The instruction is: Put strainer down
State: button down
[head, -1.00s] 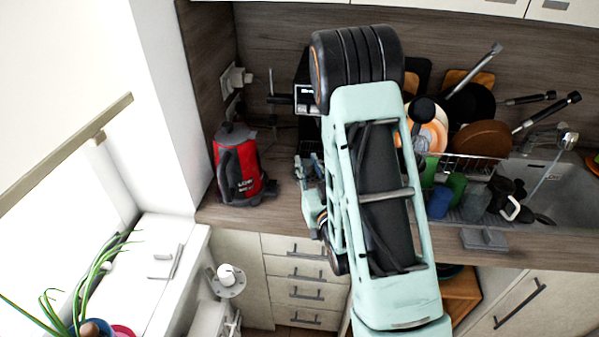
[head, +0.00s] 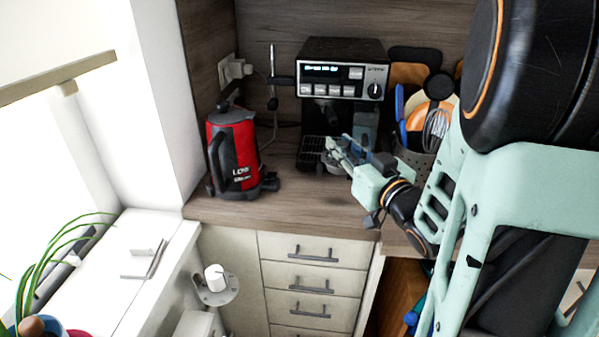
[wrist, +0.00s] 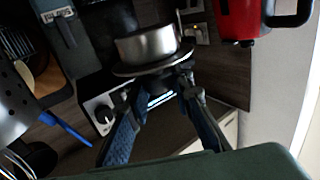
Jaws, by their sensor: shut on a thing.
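The strainer (wrist: 147,45) is a short silver metal cup with a wide dark rim, in the upper middle of the wrist view. My gripper (wrist: 160,82) is shut on it at the rim. In the head view my gripper (head: 340,153) reaches in from the right, at the front of the coffee machine (head: 344,75). The strainer shows there only as a small grey shape, partly hidden by the fingers, beside the drip tray (head: 311,152). I cannot tell whether it touches the tray or the counter.
A red and black kettle (head: 236,150) stands on the wooden counter (head: 260,210) to the left. A perforated utensil holder (head: 412,165) with several utensils stands right of the machine, partly behind my arm. The counter between kettle and machine is mostly clear.

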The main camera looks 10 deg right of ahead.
jog(key=w+a+f, duration=0.8)
jog(key=w, duration=0.1)
jog(key=shift+a+f+b, duration=0.25)
jog(key=shift+f+b, duration=0.1)
jog(key=f, duration=0.3)
jog(key=shift+w+a+f, duration=0.15)
jog(key=shift+w+a, duration=0.05)
jog(key=shift+f, duration=0.2)
jog(key=shift+f+b, duration=0.2)
jog(key=shift+b, duration=0.3)
jog(key=c, duration=1.7)
grip_release()
